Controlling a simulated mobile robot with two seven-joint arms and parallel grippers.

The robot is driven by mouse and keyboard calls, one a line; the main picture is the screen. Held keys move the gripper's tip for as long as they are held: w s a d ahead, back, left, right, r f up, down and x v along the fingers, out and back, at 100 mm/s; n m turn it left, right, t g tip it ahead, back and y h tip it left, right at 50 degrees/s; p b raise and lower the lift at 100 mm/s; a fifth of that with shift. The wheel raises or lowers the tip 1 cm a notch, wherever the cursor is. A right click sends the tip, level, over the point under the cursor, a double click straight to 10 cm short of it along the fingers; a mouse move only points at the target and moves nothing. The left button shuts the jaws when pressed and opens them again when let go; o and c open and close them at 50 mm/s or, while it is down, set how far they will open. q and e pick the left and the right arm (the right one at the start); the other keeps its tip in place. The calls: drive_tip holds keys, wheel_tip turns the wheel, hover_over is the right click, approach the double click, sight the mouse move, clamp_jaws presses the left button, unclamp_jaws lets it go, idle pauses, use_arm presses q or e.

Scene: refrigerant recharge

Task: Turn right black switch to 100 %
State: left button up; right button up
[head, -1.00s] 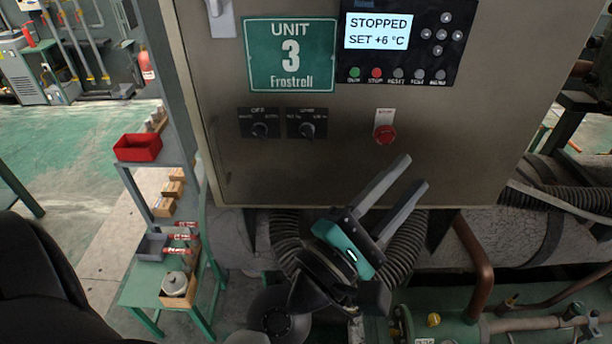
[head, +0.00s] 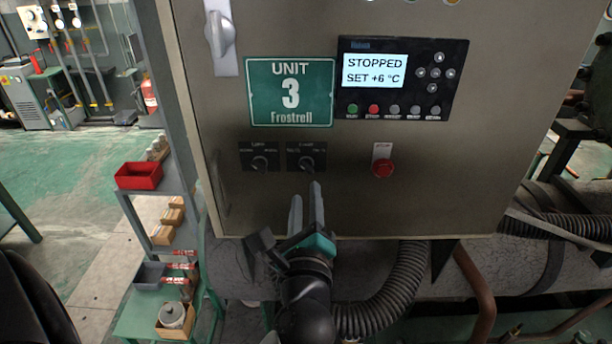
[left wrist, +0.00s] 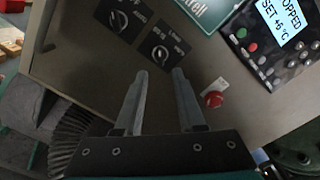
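The right black switch (head: 306,163) is a round knob on a dark plate, low on the cabinet door. It also shows in the left wrist view (left wrist: 160,54), just beyond my fingertips. The left black switch (head: 259,163) is beside it and shows in the left wrist view (left wrist: 119,20). The labels are too small to read surely. My left gripper (head: 306,190) points up at the cabinet, just below the right switch. In the left wrist view its two fingers (left wrist: 160,72) are apart with nothing between them. My right gripper is not in view.
A black corrugated hose (head: 390,300) runs below. A shelf with a red bin (head: 139,176) stands left.

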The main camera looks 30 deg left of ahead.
sight(306, 170)
use_arm(q)
drive_tip(key=p+x, duration=0.1)
drive_tip(key=x, duration=0.6)
drive_tip(key=shift+d, duration=0.1)
clamp_jaws()
idle(1.1)
drive_tip(key=shift+r+m+p, duration=0.1)
drive_tip(key=shift+m+p, duration=0.85)
drive_tip(key=shift+m, duration=0.15)
drive_tip(key=shift+m+p, duration=0.85)
drive_tip(key=shift+m, duration=0.35)
